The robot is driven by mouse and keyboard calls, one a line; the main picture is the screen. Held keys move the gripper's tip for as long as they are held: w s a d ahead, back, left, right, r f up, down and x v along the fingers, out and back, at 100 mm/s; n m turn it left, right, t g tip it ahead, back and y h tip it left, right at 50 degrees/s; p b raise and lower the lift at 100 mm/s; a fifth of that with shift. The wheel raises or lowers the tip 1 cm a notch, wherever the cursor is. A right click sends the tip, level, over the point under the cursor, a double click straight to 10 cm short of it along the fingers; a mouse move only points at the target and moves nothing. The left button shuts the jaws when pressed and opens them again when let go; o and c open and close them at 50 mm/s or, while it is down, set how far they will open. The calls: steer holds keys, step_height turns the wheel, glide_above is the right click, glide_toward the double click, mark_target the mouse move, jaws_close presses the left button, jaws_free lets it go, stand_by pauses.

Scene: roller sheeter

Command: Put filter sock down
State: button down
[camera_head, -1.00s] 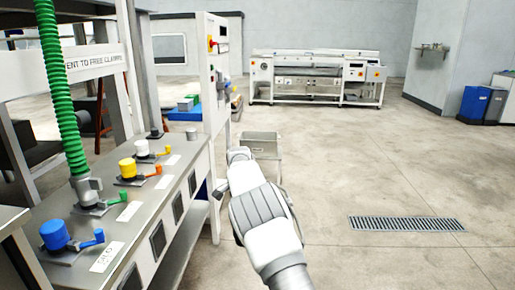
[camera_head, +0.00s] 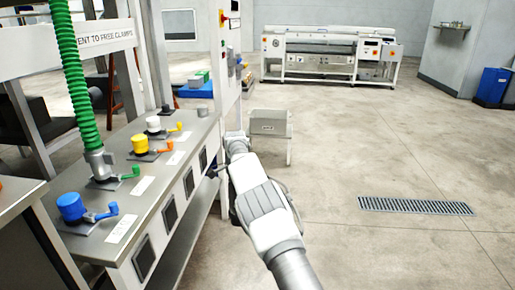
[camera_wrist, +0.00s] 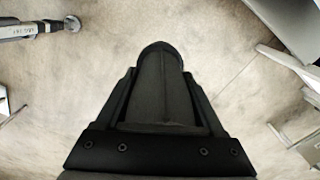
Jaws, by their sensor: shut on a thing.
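My gripper (camera_wrist: 160,85) points at the concrete floor in the wrist view and is shut. A dark grey tapered shape fills the space between its black fingers. I take this to be the filter sock (camera_wrist: 163,88), though its outline is hard to tell from the fingers. In the head view my white arm reaches forward along the right side of the valve bench, and my gripper and what it holds are mostly hidden behind the arm.
A steel bench with coloured valves (camera_head: 70,207) stands at the left. A grey bin on legs (camera_head: 268,125) stands just beyond my arm's end. A white roller machine (camera_head: 330,57) is at the back. A floor drain grate (camera_head: 415,205) lies right. Open floor surrounds it.

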steer(key=s+d+r+n+p, duration=0.3)
steer(key=d+r+p, duration=0.25)
steer(key=r, duration=0.25)
steer(key=s+d+r+n+p, duration=0.4)
steer(key=d+r+p, duration=0.1)
steer(key=d+r, duration=0.25)
steer(key=s+d+r+n+p, duration=0.3)
steer(key=s+r+p, duration=0.1)
steer(key=s, duration=0.4)
steer(key=s+d+r+n+p, duration=0.4)
steer(key=s+r, duration=0.1)
steer(key=s, duration=0.4)
steer(key=shift+d+p, duration=0.3)
steer(key=shift+p, duration=0.05)
